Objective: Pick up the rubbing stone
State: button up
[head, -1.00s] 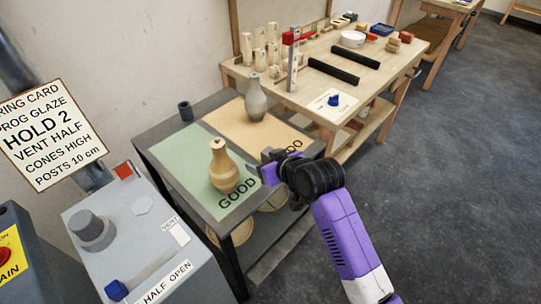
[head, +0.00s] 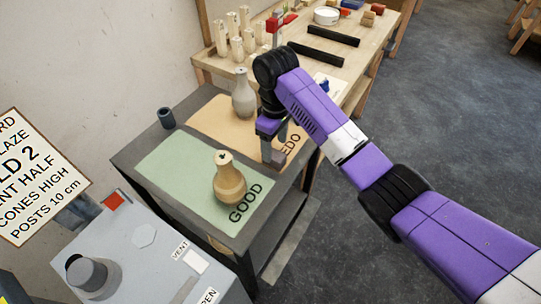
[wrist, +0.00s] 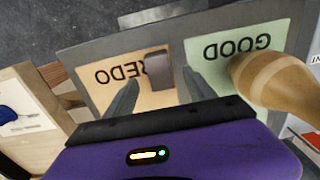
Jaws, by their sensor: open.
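A small dark grey block, which looks like the rubbing stone (wrist: 158,72), shows in the wrist view between my two fingertips. It sits at the border of the tan REDO mat (wrist: 108,92) and the green GOOD mat (wrist: 225,62). My gripper (wrist: 162,77) is open around its line of sight; I cannot tell how far above it the fingers are. In the head view my gripper (head: 271,150) is over the mats' border near the table's outer edge, and it hides the stone there.
A tan bottle (head: 229,180) stands on the green mat close beside my gripper. A grey bottle (head: 243,95) stands on the tan mat. A small dark cup (head: 166,118) is near the wall. A wooden bench (head: 345,85) with several items stands behind.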

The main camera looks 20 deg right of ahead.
aim_at(275, 154)
notch_tip(275, 154, down, 6)
jog(key=shift+r+p, duration=0.1)
jog(key=shift+p, duration=0.2)
jog(key=shift+c, duration=0.4)
grip_shut()
